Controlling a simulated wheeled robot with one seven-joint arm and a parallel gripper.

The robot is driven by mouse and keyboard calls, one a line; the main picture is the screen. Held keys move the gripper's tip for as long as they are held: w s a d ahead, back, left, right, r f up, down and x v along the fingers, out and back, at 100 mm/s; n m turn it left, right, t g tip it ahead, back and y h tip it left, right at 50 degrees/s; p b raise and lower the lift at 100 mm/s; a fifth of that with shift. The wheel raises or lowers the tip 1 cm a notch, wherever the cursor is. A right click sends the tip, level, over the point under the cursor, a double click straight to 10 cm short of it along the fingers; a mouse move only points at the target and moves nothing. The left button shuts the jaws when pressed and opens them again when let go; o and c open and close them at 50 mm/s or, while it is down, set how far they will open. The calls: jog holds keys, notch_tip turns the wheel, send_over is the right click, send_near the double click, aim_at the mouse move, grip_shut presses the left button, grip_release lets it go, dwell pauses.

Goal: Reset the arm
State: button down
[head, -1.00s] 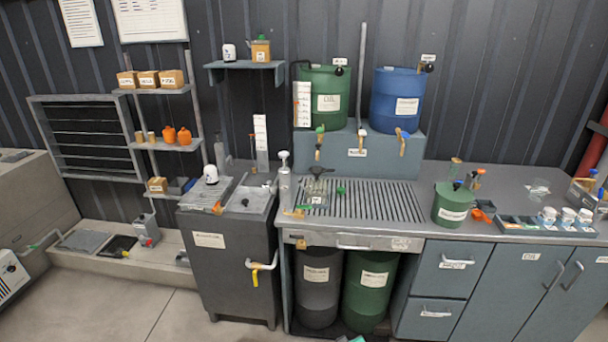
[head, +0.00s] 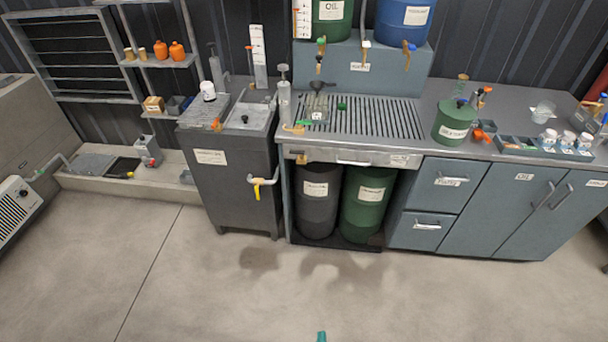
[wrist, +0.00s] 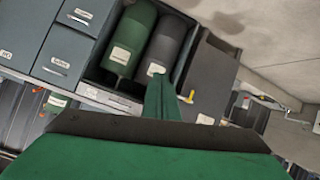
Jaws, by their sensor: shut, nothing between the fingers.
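My gripper (wrist: 162,98) shows in the wrist view as green fingers held together, with nothing between them. In the head view only a small teal tip of it (head: 321,337) shows at the bottom edge, over the open floor. The rest of my arm is out of the head view. In the wrist view the gripper points toward the cabinet's open bay with the green drum (wrist: 131,40) and the dark drum (wrist: 166,46), apart from both as far as I can tell.
The workbench with the slatted drain grate (head: 365,117) runs across the head view. The grey sink cabinet (head: 228,175) stands left of the drums, its yellow-handled tap (head: 258,187) sticking out in front. The concrete floor (head: 400,295) before the bench is clear.

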jog(key=s+a+r+m+t, duration=0.1)
jog(key=s+a+r, duration=0.1)
jog(key=s+r, duration=0.6)
jog(key=s+a+r+m+t+y, duration=0.1)
jog(key=s+a+r+t, duration=0.1)
jog(key=s+r, duration=0.6)
notch_tip(320, 180, up, 6)
jog(key=shift+s+a+r, duration=0.15)
jog(key=shift+s+a, duration=0.05)
jog(key=shift+a, duration=0.35)
